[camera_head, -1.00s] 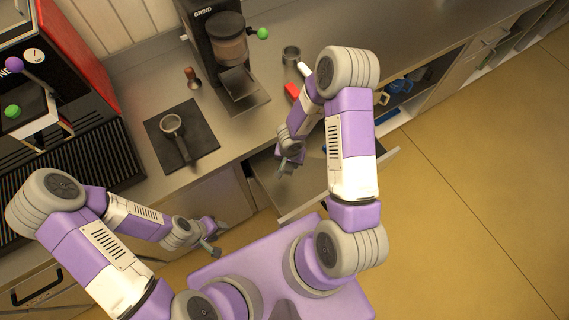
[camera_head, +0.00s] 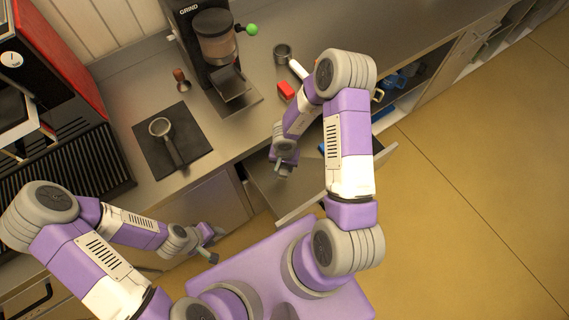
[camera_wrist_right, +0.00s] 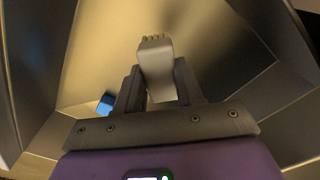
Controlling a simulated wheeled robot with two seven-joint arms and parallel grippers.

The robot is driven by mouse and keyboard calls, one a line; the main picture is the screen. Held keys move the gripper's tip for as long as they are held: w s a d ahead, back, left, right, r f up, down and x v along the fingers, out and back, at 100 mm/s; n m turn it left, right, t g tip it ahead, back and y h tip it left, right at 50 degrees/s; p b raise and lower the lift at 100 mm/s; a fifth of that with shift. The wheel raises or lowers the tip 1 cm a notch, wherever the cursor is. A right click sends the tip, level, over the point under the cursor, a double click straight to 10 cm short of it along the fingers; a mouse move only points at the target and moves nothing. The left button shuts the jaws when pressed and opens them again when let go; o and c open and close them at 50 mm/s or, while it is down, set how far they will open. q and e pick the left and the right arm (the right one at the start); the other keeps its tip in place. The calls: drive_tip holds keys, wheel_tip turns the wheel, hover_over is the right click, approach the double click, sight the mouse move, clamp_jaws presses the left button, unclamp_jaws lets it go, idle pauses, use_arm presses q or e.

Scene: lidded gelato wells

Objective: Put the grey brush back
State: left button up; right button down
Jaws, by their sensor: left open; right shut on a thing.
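The grey brush (camera_wrist_right: 158,68) is between the fingers of my right gripper (camera_wrist_right: 158,85), which is shut on it; its tan bristle tips point away from the gripper. In the head view my right gripper (camera_head: 283,166) is over the open drawer (camera_head: 299,207) below the counter. The brush is hard to make out there. In the wrist view the drawer's walls surround the brush, and I cannot tell whether it touches the floor. My left gripper (camera_head: 212,246) is open and empty, in front of the cabinet, left of the drawer.
A blue object (camera_wrist_right: 105,104) lies in the drawer, left of the brush. On the counter are a portafilter (camera_head: 160,127) on a black mat (camera_head: 190,142), a tamper (camera_head: 181,80), a grinder (camera_head: 215,40), a metal cup (camera_head: 282,53) and a red block (camera_head: 286,90).

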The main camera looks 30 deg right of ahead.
wheel_tip(320, 180, down, 6)
drive_tip(key=b, duration=0.4)
drive_tip(key=shift+f+b, duration=0.5)
drive_tip(key=shift+f, duration=0.45)
drive_tip(key=shift+f, duration=0.4)
drive_tip(key=c, duration=1)
unclamp_jaws()
drive_tip(key=o, duration=0.5)
drive_tip(key=shift+r, duration=0.1)
wheel_tip(320, 180, up, 8)
drive_tip(key=p, duration=0.9)
drive_tip(key=shift+p, duration=0.35)
